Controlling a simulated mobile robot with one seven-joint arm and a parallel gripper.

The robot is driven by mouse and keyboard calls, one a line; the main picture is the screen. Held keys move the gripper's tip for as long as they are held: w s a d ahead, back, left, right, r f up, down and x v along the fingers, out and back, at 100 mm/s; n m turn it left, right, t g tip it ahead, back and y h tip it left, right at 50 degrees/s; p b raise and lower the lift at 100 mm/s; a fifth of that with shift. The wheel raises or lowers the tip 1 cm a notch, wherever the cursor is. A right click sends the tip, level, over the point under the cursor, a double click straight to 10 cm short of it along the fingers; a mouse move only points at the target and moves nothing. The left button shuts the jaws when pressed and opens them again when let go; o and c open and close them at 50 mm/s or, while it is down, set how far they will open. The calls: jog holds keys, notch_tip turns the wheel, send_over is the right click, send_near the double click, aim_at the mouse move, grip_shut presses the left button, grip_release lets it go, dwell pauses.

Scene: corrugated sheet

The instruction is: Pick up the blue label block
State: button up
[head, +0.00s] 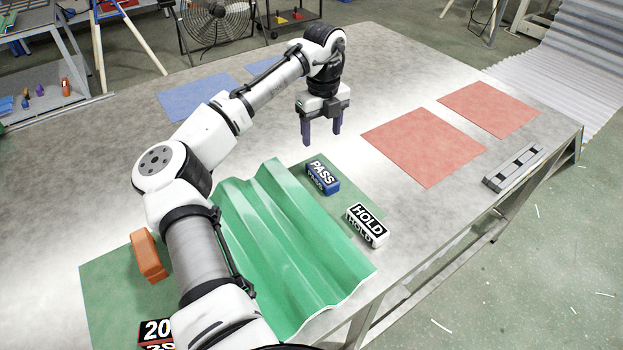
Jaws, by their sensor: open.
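The blue label block (321,178) reads "PASS" in white on black and rests on a green mat (296,170) on the table. It lies just right of the green corrugated sheet (290,235). My gripper (322,138) is open and empty. It points down, above the blue block in the picture, with its two dark fingers apart. I cannot tell its exact height over the table. A white block (367,226) reading "HOLD" stands to the right of the blue block.
An orange block (149,257) and a "20" block (157,333) sit left of the sheet, close to my arm. Red mats (423,146) and blue mats (197,98) lie flat on the table (390,95). A grey slotted bar (514,167) lies by the right edge.

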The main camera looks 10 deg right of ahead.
jog(key=f, duration=0.2)
jog(key=p, duration=0.2)
send_over(322, 172)
notch_tip(322, 172, down, 7)
jog(key=shift+a+r, duration=0.1)
jog(key=shift+a, duration=0.05)
jog(key=shift+d+f+p, duration=0.2)
jog(key=shift+f+p, duration=0.65)
jog(key=shift+f, duration=1.9)
jog(key=c, duration=1.1)
